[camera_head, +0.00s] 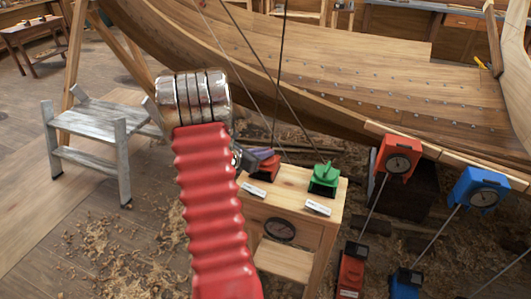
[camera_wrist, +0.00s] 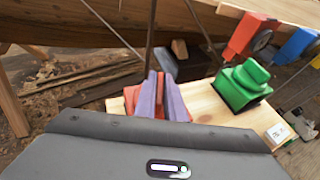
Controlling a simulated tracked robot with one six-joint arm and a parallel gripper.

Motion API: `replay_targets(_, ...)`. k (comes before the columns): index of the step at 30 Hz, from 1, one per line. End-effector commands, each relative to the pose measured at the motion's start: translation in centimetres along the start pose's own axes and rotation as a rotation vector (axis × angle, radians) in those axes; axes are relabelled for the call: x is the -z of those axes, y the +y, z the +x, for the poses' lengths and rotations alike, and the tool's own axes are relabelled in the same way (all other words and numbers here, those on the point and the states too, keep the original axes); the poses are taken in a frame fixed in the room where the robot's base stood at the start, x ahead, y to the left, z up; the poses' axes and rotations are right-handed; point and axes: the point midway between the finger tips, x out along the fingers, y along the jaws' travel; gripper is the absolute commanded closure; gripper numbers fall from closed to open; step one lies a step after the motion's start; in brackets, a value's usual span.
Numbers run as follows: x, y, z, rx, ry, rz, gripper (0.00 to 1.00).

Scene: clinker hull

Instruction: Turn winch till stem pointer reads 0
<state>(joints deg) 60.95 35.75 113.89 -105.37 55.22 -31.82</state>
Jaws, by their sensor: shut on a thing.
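A red winch (camera_head: 266,166) and a green winch (camera_head: 324,177) sit on top of a wooden stand (camera_head: 288,187). In the wrist view my gripper (camera_wrist: 161,88) has its purple fingers down at the red winch (camera_wrist: 131,98) and is shut on it. The fingers hide much of the winch. The green winch (camera_wrist: 243,86) is apart, to the right. A red gauge box (camera_head: 395,156) and a blue gauge box (camera_head: 480,187) have round dials; I cannot tell which is the stem pointer, and no reading is legible. A dark dial (camera_head: 280,230) is on the stand's front.
Red (camera_head: 350,270) and blue (camera_head: 405,285) units stand low at the right with rods. A grey step stool (camera_head: 105,130) is at the left. Shavings litter the floor.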

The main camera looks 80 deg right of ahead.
Motion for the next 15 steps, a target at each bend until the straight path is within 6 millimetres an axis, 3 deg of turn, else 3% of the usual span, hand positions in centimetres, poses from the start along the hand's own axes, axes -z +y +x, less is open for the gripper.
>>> replay_targets(15, 0.25, 0.15, -0.03, 0.298, 0.003, 0.122, 1.00)
